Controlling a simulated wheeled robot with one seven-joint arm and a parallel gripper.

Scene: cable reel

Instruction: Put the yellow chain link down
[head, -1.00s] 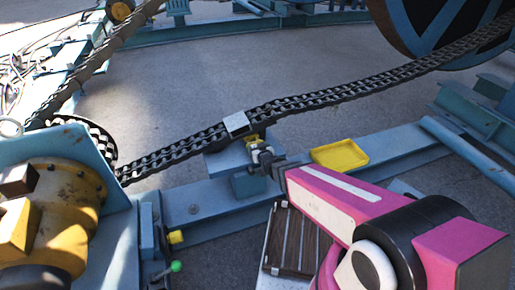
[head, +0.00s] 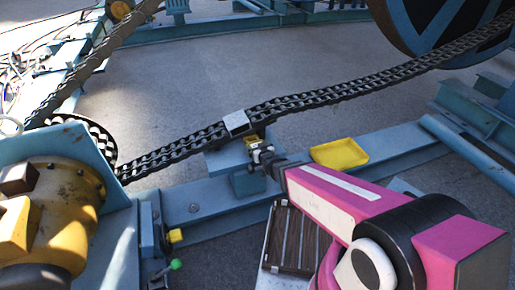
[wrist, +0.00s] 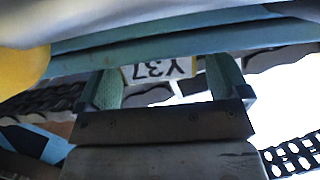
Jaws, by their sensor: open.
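The yellow chain link (head: 252,141) shows as a small yellow piece at the blue stand (head: 222,162), just below the chain and the pale block on it. My gripper (head: 261,153) is right beside it, at its near side, with its jaws open. In the wrist view my gripper (wrist: 165,78) has its two green fingers apart. A pale plate marked Y37 (wrist: 158,71) lies between them, upside down in the picture. It may be part of the link; most of its body is hidden. I cannot tell whether a finger touches it.
The dark chain (head: 330,94) runs from the small sprocket at left to the large reel (head: 450,30), with a pale block (head: 236,122) on it. A yellow tray (head: 340,154) sits on the blue beam (head: 395,142). A yellow motor (head: 65,215) stands at left.

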